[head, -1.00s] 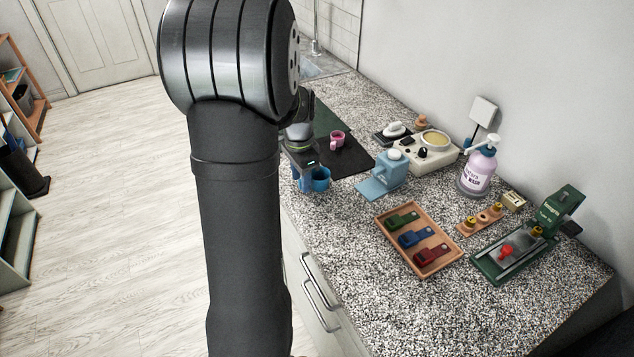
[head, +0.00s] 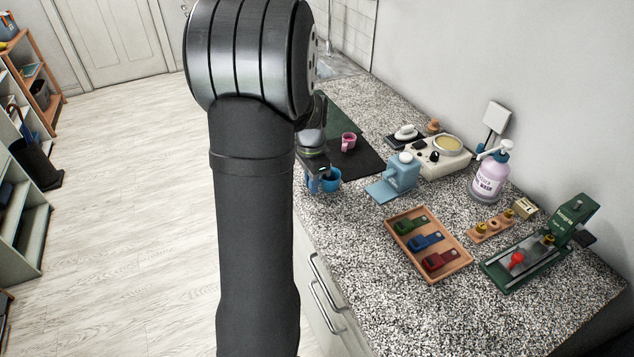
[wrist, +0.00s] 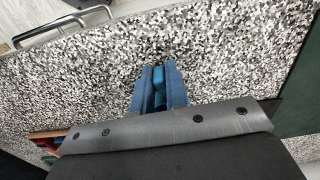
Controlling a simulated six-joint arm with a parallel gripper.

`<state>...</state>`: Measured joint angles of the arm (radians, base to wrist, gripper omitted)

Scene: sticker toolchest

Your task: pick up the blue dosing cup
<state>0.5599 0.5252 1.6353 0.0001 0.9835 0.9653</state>
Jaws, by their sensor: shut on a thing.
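The blue dosing cup (head: 331,181) is at the front edge of the speckled counter in the head view, partly hidden by my gripper (head: 316,176). In the wrist view, my gripper (wrist: 159,82) points at the counter with its two fingers close together. A narrow teal-blue piece, part of the cup (wrist: 158,77), shows between them. My gripper is shut on the cup. Most of the cup is hidden in the wrist view, and I cannot tell whether it touches the counter.
A pink cup (head: 348,141) stands on a dark mat (head: 362,163) behind. A light-blue dispenser (head: 402,174), a wooden tray (head: 462,268) of coloured scoops, a soap bottle (head: 491,175) and a green device (head: 527,268) stand to the right. Speckled counter around the cup is bare.

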